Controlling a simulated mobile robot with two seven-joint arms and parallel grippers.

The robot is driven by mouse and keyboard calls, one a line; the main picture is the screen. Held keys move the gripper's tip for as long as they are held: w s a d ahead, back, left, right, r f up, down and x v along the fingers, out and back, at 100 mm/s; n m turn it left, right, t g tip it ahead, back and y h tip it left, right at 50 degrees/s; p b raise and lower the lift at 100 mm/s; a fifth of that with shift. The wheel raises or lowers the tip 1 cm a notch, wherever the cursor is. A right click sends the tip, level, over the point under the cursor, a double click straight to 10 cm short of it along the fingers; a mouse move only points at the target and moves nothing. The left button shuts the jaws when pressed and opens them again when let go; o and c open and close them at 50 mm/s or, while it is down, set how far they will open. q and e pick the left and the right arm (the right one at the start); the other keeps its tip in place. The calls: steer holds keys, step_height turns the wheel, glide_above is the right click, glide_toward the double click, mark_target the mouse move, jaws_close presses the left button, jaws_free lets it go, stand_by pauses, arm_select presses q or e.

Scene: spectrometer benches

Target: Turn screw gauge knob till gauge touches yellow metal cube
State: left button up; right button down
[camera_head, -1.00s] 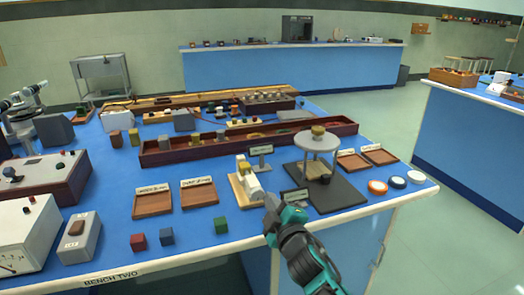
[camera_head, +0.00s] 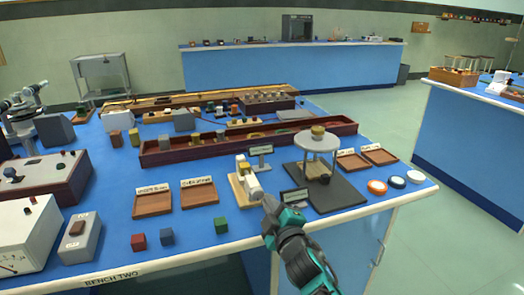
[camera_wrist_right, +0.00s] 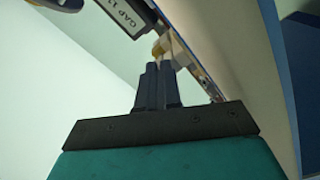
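The screw gauge (camera_head: 247,186) is a white device on a small wooden base near the bench's front edge. Its pale knob end (camera_head: 257,196) points toward my right gripper (camera_head: 267,200). A small yellow block (camera_head: 241,170) shows at its far end; I cannot tell whether it touches the gauge. In the right wrist view my gripper fingers (camera_wrist_right: 158,66) are together, with no clear gap. A pale and tan part of the gauge (camera_wrist_right: 166,45) lies just beyond the tips; contact is unclear. My left gripper is not in view.
A dark gap sign (camera_head: 295,195) stands close right of the gauge, also in the wrist view (camera_wrist_right: 128,18). Wooden trays (camera_head: 199,194) and small cubes (camera_head: 166,237) lie left. Coloured discs (camera_head: 377,187) lie right.

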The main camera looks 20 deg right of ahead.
steer(key=shift+a, duration=0.2)
steer(key=shift+d+f, duration=0.15)
steer(key=shift+d, duration=0.05)
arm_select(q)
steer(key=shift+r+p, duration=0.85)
arm_select(e)
steer(key=s, duration=0.6)
steer(key=shift+d, duration=0.3)
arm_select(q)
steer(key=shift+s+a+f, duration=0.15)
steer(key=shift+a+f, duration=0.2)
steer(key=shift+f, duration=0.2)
arm_select(e)
steer(key=shift+w+a+r+n, duration=0.1)
steer(key=shift+w+r+n, duration=0.75)
steer(key=shift+n, duration=1.15)
steer(key=shift+w+a+r+n, duration=0.1)
steer(key=shift+w+r+n, duration=0.35)
steer(key=shift+w+n, duration=1.15)
steer(key=shift+w+a+r+n, duration=0.1)
steer(key=shift+w+r+n, duration=0.5)
steer(key=shift+n, duration=1.8)
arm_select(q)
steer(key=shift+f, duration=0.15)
arm_select(e)
steer(key=shift+s+a+f, duration=0.1)
steer(key=shift+a+f, duration=0.05)
steer(key=shift+a, duration=0.05)
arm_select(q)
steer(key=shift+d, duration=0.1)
